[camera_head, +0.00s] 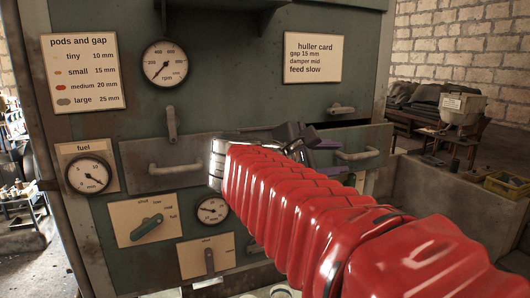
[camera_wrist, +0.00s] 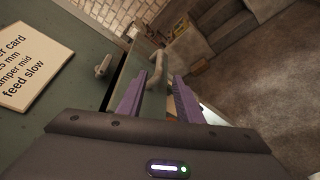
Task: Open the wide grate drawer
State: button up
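The wide grey-green drawer front (camera_head: 150,158) crosses the machine in the head view, its middle hidden behind my arm. It has a bar handle at the left (camera_head: 167,168) and one at the right (camera_head: 357,155). A dark gap shows above its right part; it also shows in the wrist view. The left latch (camera_head: 171,124) hangs down to the drawer's top edge; the right latch (camera_head: 342,109) lies sideways. My gripper (camera_wrist: 162,92), with purple fingers, is open and empty. In the wrist view the right handle (camera_wrist: 157,66) lies ahead between the fingertips, seemingly untouched.
A huller card (camera_head: 313,58) and an rpm gauge (camera_head: 165,65) are above the drawer. A fuel gauge (camera_head: 89,174) and levers (camera_head: 146,227) are at lower left. A low wall (camera_head: 450,200) with a yellow bin (camera_head: 507,185) stands at right. The wrist view shows open floor at right.

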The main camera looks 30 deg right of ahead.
aim_at(356, 157)
jog(key=shift+x, duration=6.25)
jog(key=shift+f, duration=0.1)
jog(key=shift+c, duration=0.3)
grip_shut()
